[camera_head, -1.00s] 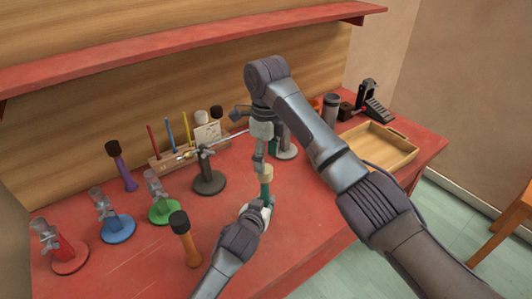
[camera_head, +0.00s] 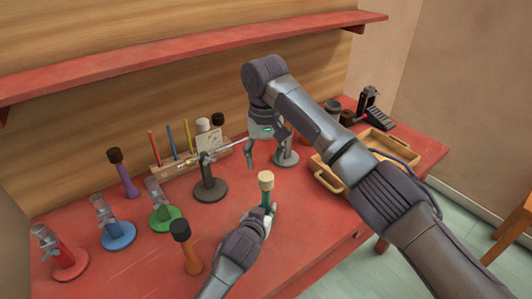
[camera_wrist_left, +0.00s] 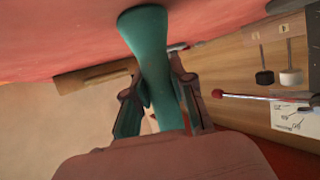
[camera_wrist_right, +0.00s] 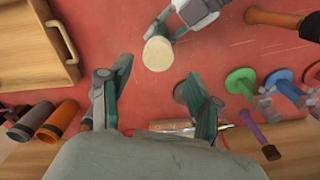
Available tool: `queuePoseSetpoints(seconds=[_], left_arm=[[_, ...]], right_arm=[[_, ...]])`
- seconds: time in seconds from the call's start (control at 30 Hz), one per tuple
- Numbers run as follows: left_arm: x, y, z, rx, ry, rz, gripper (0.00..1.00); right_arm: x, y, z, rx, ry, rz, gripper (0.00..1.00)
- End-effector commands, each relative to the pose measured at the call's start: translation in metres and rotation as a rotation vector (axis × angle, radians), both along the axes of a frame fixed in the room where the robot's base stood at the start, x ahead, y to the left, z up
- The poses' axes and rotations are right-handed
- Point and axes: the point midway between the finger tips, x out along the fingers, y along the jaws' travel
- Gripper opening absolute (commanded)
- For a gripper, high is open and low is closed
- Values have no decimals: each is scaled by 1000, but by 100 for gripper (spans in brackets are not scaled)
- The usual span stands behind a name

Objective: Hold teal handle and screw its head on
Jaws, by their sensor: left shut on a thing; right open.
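The teal handle (camera_wrist_left: 150,50) is upright in my left gripper (camera_head: 266,212), which is shut on it low over the front part of the red table. A cream head (camera_head: 265,181) sits on top of the handle. The right wrist view shows this head (camera_wrist_right: 158,54) from above as a round disc. Whether its thread is fully seated cannot be told. My right gripper (camera_head: 266,160) is open and empty, a little above and behind the head, apart from it. Its two spread fingers (camera_wrist_right: 155,88) also show in the right wrist view.
An orange mallet (camera_head: 193,258) with a black head stands left of my left gripper. A purple mallet (camera_head: 124,175) and red, blue and green-based stands are further left. A grey-based stand (camera_head: 210,190) is behind. A wooden tray (camera_head: 328,178) lies right, partly behind my right arm.

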Motion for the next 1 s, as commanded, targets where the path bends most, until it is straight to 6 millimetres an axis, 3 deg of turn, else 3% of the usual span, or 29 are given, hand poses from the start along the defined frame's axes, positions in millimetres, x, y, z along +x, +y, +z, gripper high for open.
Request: queuePoseSetpoints(seconds=[0.6,0.8,1.0], left_arm=[[0,0,0,0,0,0,0],[0,0,0,0,0,0,0],[0,0,0,0,0,0,0]], right_arm=[[1,-2,10,-16,5,1483,62],[1,-3,11,-14,5,1829,62],[0,-3,12,-13,5,1980,62]])
